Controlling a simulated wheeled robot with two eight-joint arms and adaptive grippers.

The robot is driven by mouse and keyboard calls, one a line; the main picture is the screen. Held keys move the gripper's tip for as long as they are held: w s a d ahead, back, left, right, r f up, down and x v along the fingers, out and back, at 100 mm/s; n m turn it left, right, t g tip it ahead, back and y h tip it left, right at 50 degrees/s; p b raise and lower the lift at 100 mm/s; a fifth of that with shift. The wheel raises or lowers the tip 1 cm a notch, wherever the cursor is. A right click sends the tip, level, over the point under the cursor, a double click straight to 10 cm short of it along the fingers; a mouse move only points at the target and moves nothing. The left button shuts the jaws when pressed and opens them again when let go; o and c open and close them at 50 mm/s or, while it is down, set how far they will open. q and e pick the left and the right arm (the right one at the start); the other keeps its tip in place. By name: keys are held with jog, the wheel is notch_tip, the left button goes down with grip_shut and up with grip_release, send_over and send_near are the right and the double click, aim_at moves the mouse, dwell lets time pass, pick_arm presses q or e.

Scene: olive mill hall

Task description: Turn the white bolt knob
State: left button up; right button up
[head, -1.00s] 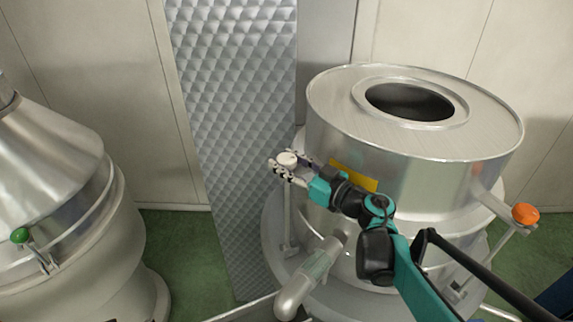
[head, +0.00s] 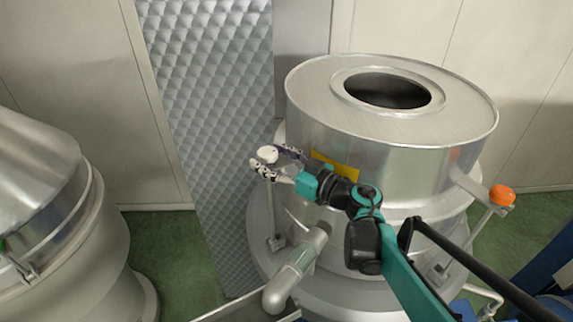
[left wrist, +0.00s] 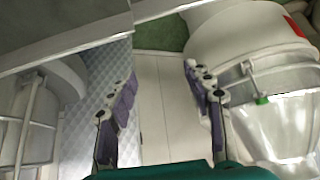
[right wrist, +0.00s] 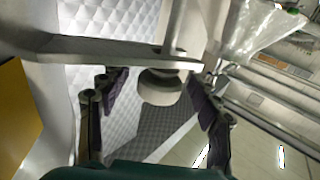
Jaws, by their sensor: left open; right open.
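The white bolt knob (head: 267,154) sits at the left side of the large steel vessel (head: 390,150) in the head view. My right gripper (head: 270,163) is at the knob, with its fingers spread around it. In the right wrist view the knob (right wrist: 161,88) hangs from the end of a flat metal arm, between the open fingers of my right gripper (right wrist: 155,90). Clear gaps show there between knob and fingers. My left gripper (left wrist: 160,84) is open and empty in the left wrist view and is outside the head view.
An orange knob (head: 502,195) stands out on the vessel's right side. A yellow plate (head: 335,166) is behind my right wrist. A pipe (head: 296,270) runs below my right forearm. A second steel vessel (head: 45,220) stands at the left, with green floor (head: 170,255) between.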

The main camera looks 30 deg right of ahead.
jog(key=v, duration=1.1)
jog(key=shift+s, duration=0.1)
